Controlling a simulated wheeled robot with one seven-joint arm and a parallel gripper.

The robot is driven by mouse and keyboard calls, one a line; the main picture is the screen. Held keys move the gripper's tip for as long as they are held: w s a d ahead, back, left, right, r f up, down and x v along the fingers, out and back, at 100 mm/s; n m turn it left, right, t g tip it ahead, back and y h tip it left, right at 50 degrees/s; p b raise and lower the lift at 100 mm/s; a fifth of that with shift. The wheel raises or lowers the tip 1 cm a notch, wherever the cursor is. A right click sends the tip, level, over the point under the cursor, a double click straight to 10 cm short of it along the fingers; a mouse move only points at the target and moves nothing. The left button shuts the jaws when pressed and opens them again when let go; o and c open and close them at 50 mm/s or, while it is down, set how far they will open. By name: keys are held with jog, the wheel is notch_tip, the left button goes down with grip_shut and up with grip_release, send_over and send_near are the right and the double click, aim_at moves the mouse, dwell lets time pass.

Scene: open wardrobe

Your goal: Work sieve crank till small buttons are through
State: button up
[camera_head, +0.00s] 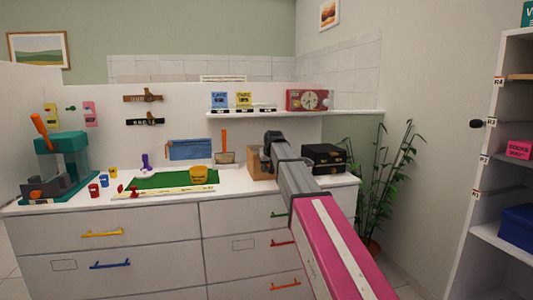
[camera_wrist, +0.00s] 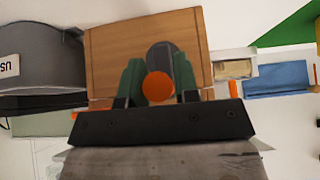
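A wooden box (camera_head: 257,165) stands on the counter behind my gripper. Its brown face (camera_wrist: 110,55) fills the top middle of the wrist view. A dark crank arm (camera_wrist: 180,66) with a round orange knob (camera_wrist: 158,86) is on that face. The knob sits between the two green fingers of my gripper (camera_wrist: 158,80) and fills the gap, so the fingers look shut on it. In the head view my gripper (camera_head: 268,151) hides the crank. The sieve's inside and any small buttons in it are hidden.
A black case (camera_head: 323,158) stands just right of the box. An upright orange handle (camera_head: 224,140) with a tray and a blue pouch (camera_head: 190,150) are to the left. A green mat (camera_head: 160,181) with a yellow cup (camera_head: 199,175) lies in front. A shelf (camera_head: 290,113) runs above.

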jog(key=shift+w+d, duration=0.2)
jog(key=shift+d, duration=0.7)
dwell(0.8)
jog(key=a, duration=0.2)
jog(key=s+a, duration=0.1)
jog(key=a, duration=0.1)
jog(key=shift+a, duration=0.4)
dwell(0.3)
